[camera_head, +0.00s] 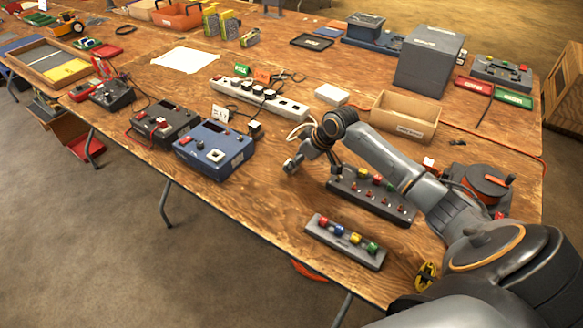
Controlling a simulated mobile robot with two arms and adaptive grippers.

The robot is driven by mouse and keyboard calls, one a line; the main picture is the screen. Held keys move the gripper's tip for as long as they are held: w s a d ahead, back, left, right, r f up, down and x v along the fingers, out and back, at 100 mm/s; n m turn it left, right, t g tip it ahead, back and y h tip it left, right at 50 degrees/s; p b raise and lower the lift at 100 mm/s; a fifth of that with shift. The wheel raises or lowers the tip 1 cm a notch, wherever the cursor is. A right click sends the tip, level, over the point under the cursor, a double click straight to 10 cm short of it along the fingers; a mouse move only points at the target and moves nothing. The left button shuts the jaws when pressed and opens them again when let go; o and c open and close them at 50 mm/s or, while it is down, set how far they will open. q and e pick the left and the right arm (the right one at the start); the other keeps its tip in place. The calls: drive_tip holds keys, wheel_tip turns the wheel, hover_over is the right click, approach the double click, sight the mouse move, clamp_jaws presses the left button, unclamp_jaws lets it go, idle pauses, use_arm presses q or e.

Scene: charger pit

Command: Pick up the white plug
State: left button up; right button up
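My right gripper (312,166) reaches in from the right and hangs over the front middle of the wooden table. Its fingers look spread apart, with bare wood showing between them. I cannot clearly pick out the white plug. A white cable (296,131) bends beside the gripper's wrist, and its end is hidden. A small white piece with dark marks (220,113) stands behind the blue box, left of the gripper; I cannot tell whether it is a plug. Another small white item (428,162) lies behind my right arm. My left gripper is out of view.
A white power strip (258,97) with black plugs lies behind the gripper. A blue control box (214,149) stands to its left. A black button panel (371,196) is close on the right, and a grey one (346,241) is in front. An open wooden box (405,117) stands behind.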

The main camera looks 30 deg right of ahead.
drive_tip(key=x, duration=0.3)
drive_tip(key=shift+w+f, duration=0.1)
drive_tip(key=shift+w, duration=0.05)
drive_tip(key=shift+c, duration=0.4)
drive_tip(key=c, duration=1.1)
clamp_jaws()
